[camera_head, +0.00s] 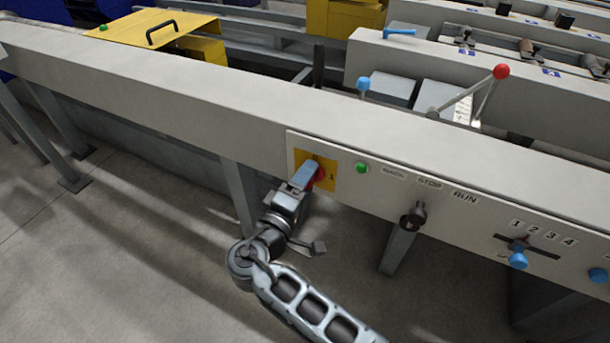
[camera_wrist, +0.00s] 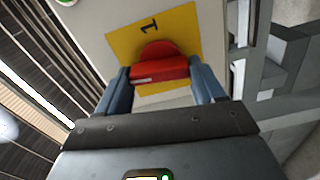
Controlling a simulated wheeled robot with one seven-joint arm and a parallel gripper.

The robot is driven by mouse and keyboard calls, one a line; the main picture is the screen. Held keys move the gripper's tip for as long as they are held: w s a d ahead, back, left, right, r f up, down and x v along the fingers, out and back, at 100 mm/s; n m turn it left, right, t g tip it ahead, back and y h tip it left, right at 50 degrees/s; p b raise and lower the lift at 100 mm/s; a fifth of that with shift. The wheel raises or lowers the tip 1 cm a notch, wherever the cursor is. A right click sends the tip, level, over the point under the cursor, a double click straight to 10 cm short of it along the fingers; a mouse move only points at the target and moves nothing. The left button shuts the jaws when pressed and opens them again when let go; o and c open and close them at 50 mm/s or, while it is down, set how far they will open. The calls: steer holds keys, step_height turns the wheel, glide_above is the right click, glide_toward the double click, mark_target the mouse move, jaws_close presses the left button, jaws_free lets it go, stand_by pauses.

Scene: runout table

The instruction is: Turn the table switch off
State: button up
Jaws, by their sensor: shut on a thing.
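The table switch is a red rotary knob (camera_head: 318,174) on a yellow plate (camera_head: 330,184) at the left end of the control panel. In the wrist view the red knob (camera_wrist: 159,68) sits between my two blue-grey fingers, with a raised bar across it. The yellow plate (camera_wrist: 187,27) carries a "1" mark beside the knob. My gripper (camera_head: 306,174) is at the panel face and shut on the knob's bar; it also shows in the wrist view (camera_wrist: 160,78). My fingers hide part of the knob in the head view.
Right of the switch are a green button (camera_head: 362,168), a black selector knob (camera_head: 413,216) under BACK, STOP and RUN labels, and a blue-knobbed slider (camera_head: 518,259) under numbers. A red-balled lever (camera_head: 501,71) stands behind the beam. The floor before the panel is clear.

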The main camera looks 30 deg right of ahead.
steer(key=shift+w+r+n+p, duration=0.15)
steer(key=shift+n+p, duration=0.2)
steer(key=shift+n, duration=0.25)
steer(key=shift+d+n, duration=0.1)
steer(key=shift+n, duration=0.2)
steer(key=o, duration=1)
steer(key=shift+o, duration=0.2)
steer(key=v, duration=0.8)
